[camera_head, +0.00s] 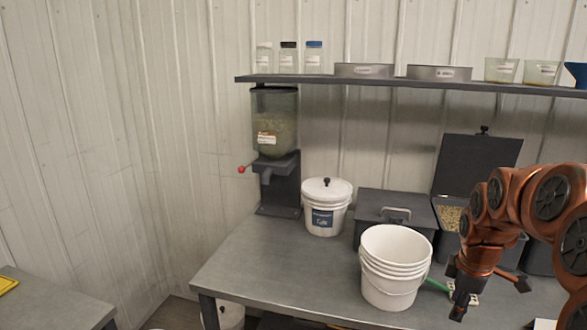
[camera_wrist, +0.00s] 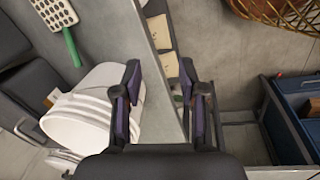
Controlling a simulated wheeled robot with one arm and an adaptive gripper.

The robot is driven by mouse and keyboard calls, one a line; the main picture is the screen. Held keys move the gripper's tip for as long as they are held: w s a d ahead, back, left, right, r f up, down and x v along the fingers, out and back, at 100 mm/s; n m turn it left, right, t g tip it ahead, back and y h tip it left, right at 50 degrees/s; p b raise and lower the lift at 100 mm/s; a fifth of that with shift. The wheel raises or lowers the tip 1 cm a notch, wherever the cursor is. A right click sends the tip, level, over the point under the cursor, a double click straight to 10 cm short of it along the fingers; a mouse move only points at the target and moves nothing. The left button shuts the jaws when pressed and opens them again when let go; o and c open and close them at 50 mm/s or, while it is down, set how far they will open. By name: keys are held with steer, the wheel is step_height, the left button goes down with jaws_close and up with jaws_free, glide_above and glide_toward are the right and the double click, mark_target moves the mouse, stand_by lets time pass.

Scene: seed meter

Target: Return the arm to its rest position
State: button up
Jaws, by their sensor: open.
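My arm (camera_head: 510,200), orange-brown with dark joints, reaches in from the right in the head view and hangs bent over the front right of the grey workbench (camera_head: 260,270). My gripper (camera_head: 490,295) points downward, to the right of a stack of white buckets (camera_head: 388,292). In the wrist view my gripper (camera_wrist: 160,75) has its two dark fingers wide apart with nothing between them. The bench's front edge runs beneath the fingers there. The white buckets (camera_wrist: 85,115) lie to the left of the fingers.
A green-handled scoop (camera_wrist: 70,42) lies on the bench. A lidded white bucket (camera_head: 326,208), a seed dispenser (camera_head: 275,125), a closed grey bin (camera_head: 395,207) and an open bin of seed (camera_head: 450,216) stand behind. A shelf (camera_head: 380,81) spans the wall. A wicker basket (camera_wrist: 285,12) sits beyond the bench edge.

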steer(key=s+a+m+g, duration=0.2)
steer(key=s+a+m, duration=0.3)
steer(key=s+a, duration=0.85)
steer(key=s+a+f+m+g, duration=0.1)
steer(key=s+a+m, duration=0.5)
steer(key=s, duration=0.8)
steer(key=shift+a+f+y, duration=0.4)
steer(key=shift+a+f, duration=0.05)
steer(key=shift+a, duration=0.35)
steer(key=shift+w, duration=0.1)
